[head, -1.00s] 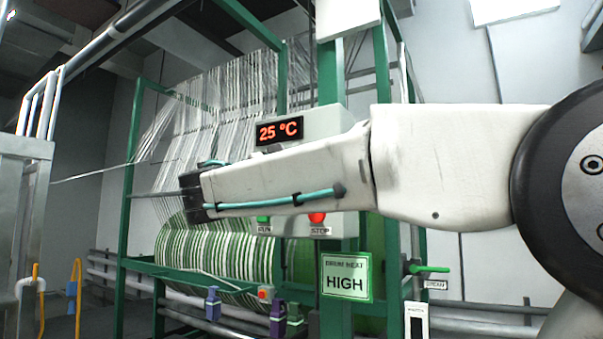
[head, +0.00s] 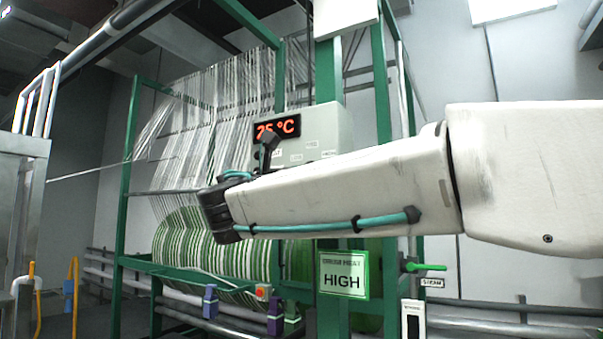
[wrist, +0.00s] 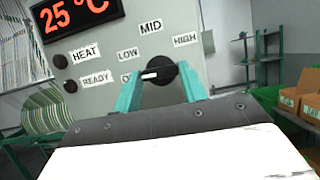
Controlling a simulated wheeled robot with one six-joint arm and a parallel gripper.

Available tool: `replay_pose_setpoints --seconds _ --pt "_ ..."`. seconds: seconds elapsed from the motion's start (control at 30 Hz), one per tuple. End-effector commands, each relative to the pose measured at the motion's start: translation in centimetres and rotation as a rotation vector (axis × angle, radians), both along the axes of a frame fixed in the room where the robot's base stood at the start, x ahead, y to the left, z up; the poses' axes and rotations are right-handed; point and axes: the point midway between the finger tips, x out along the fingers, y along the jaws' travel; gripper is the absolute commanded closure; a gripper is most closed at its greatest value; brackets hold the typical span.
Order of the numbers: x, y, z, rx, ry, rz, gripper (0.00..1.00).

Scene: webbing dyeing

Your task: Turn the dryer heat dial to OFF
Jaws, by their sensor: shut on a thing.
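The heat dial (wrist: 164,70) is a black round knob on the grey control box (wrist: 165,44), seen in the wrist view. Its white pointer mark lies nearly level and points left, toward a label mostly hidden behind my left finger. The LOW, MID and HIGH labels (wrist: 150,27) stand around the upper side of the dial. My gripper (wrist: 160,77) has its teal fingers on either side of the knob and is shut on it. In the head view the control box (head: 330,125) shows above my arm, and the dial is hidden.
A red display (wrist: 75,14) reads 25 °C, with HEAT and READY labels below it. A striped drum (head: 190,245) with webbing stands behind green posts. A green-handled valve (head: 425,267) sits right of the sign.

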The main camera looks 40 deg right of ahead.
Motion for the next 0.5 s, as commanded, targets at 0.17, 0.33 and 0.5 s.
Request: replay_pose_setpoints --seconds 0.17,0.33,0.5 --pt "-0.01 -0.01 -0.06 -0.011 0.033 0.001 0.81" --pt "0.00 -0.02 -0.06 -0.014 0.042 0.001 0.81" --pt "0.01 -0.01 -0.06 -0.014 0.042 0.001 0.81"
